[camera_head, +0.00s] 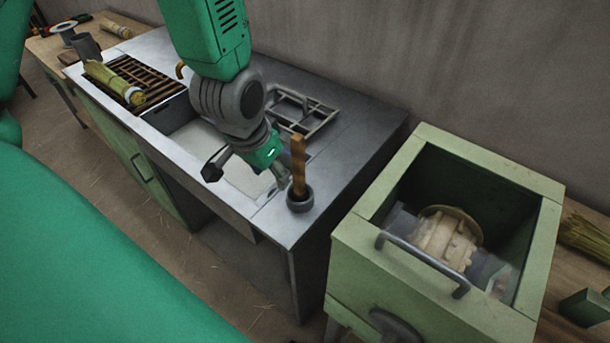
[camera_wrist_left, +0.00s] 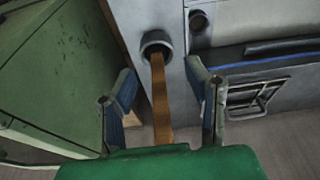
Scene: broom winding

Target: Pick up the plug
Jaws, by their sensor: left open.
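The plug looks like a wooden stick (camera_head: 298,160) standing upright in a dark round holder (camera_head: 300,200) at the front right corner of the grey metal table. My left gripper (camera_head: 247,172) is open beside the stick in the head view. In the left wrist view, the stick (camera_wrist_left: 160,98) runs between the two spread fingers of the gripper (camera_wrist_left: 162,88), with a gap visible on each side. The holder's ring (camera_wrist_left: 156,43) shows beyond it. My right gripper is not in view.
A green open-topped machine (camera_head: 418,138) with a metal handle stands right of the table. A metal frame (camera_head: 305,112) lies behind the gripper. A straw bundle (camera_head: 108,80) lies on a slatted rack at the left. A grey wall is behind.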

